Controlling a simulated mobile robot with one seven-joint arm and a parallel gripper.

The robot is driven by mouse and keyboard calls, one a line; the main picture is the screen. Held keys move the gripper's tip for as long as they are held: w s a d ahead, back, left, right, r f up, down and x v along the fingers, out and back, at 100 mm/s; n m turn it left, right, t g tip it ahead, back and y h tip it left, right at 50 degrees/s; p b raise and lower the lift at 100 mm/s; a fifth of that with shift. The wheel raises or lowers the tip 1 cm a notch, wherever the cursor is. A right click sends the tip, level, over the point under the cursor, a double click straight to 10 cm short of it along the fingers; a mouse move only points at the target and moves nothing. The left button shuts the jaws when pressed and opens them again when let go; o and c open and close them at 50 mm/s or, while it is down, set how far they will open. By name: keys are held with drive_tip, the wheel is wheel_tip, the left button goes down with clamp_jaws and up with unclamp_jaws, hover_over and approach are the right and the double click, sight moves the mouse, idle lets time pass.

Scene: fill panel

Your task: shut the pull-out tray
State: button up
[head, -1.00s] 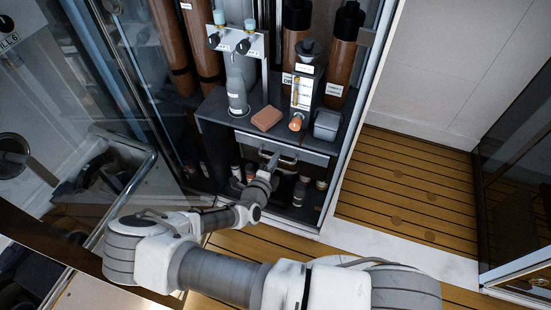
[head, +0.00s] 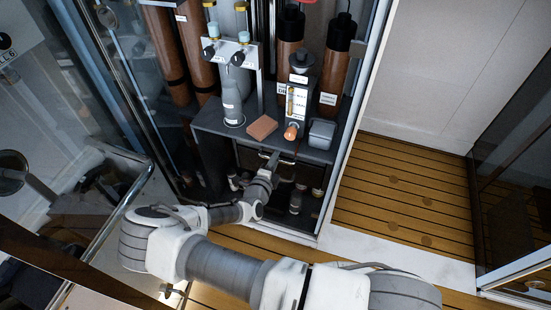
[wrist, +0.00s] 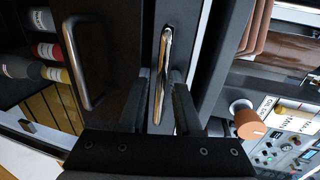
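The pull-out tray is a slim dark front (wrist: 186,35) with a bright metal bar handle (wrist: 163,70) in the wrist view. In the head view its handle (head: 287,161) shows just under the grey counter's front edge, and the tray front looks about flush with the counter. My gripper (wrist: 162,82) is at the handle, with one dark finger on each side of it. Gaps show between the fingers and the bar, so it looks open around the handle. In the head view my gripper (head: 272,160) partly hides the tray front.
On the counter (head: 225,126) stand a grey bottle (head: 232,103), a reddish block (head: 262,128), a labelled dispenser (head: 298,100) and a grey box (head: 321,133). Below the tray are small bottles (head: 296,199) and a second handle (wrist: 82,62). Glass panels flank the cabinet; wooden floor (head: 405,190) lies right.

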drive_tip(key=shift+r, duration=0.25)
drive_tip(key=p+v, duration=0.4)
drive_tip(key=v, duration=1.3)
drive_tip(key=shift+s+f, duration=0.2)
